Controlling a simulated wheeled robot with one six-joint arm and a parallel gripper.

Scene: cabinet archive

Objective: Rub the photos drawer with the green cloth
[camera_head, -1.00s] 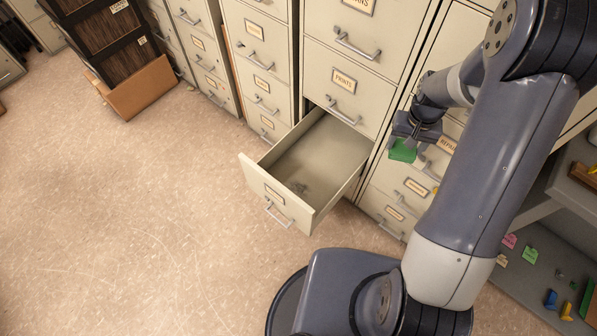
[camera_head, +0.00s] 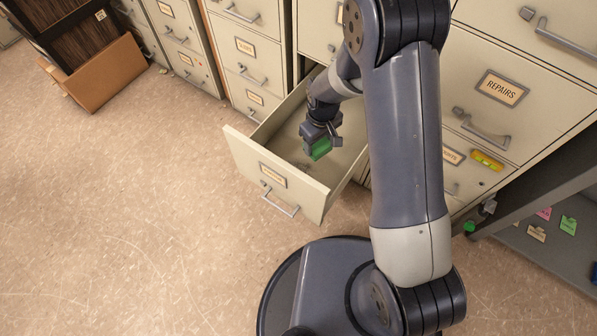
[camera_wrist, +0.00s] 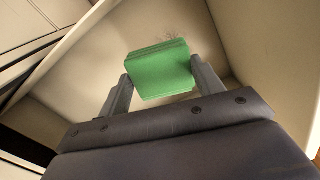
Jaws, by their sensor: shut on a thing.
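The green cloth (camera_head: 318,149) is a folded block held between the fingers of my gripper (camera_head: 321,141). In the wrist view, the green cloth (camera_wrist: 162,69) sits between the two fingertips of my gripper (camera_wrist: 160,82). An open drawer (camera_head: 272,174) sticks out from the cabinet, with a label and a handle on its front; the label is too small to read. My gripper is over the drawer's interior. A dark smudge (camera_head: 301,165) marks the drawer floor, and part of it shows beyond the cloth in the wrist view. I cannot tell if the cloth touches the floor.
A drawer labelled REPAIRS (camera_head: 501,88) is shut at the right, with a yellow level (camera_head: 487,160) below it. A grey shelf (camera_head: 555,245) with paper tags stands at the lower right. A brown open box (camera_head: 104,76) is at the upper left. The floor at left is clear.

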